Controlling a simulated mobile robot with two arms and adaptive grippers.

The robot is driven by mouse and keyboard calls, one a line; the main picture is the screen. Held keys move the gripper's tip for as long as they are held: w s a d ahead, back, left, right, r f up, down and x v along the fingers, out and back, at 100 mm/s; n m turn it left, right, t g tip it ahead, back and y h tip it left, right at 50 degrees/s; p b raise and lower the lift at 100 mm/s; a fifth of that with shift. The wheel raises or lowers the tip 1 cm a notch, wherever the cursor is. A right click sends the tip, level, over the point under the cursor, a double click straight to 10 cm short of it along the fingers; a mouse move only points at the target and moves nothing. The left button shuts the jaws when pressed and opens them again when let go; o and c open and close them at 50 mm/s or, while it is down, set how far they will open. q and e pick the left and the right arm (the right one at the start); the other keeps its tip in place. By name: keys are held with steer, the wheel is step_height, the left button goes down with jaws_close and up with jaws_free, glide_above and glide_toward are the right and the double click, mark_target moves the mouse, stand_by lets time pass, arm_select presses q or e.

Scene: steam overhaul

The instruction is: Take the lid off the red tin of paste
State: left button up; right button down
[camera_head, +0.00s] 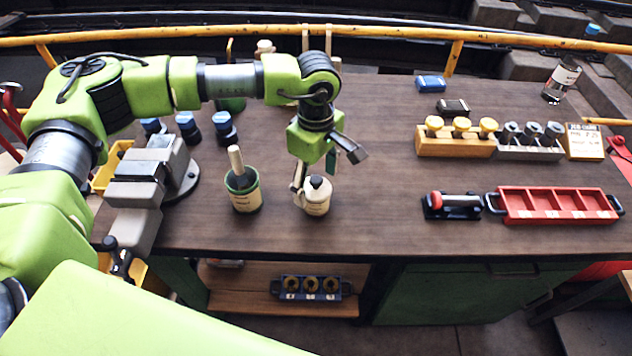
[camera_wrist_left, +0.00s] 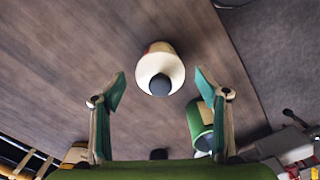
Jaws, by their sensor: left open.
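The tin of paste (camera_head: 318,203) stands upright on the bench, with a cream lid and a dark round knob (camera_head: 316,182) on top. My left gripper (camera_head: 314,174) is over the tin, pointing down and open. In the left wrist view its two fingertips (camera_wrist_left: 159,86) are apart, with the lid seen between and beyond them; no contact is visible. My right gripper is not in view.
A green tin with a brush (camera_head: 243,193) stands just left of the paste tin. A grey vise (camera_head: 150,180) is further left. At right are a red tray (camera_head: 557,205), a black stand with a red-ended roller (camera_head: 452,205) and a wooden block with yellow knobs (camera_head: 455,147). The bench between is clear.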

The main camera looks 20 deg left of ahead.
arm_select(q)
steer(key=c, duration=1.2)
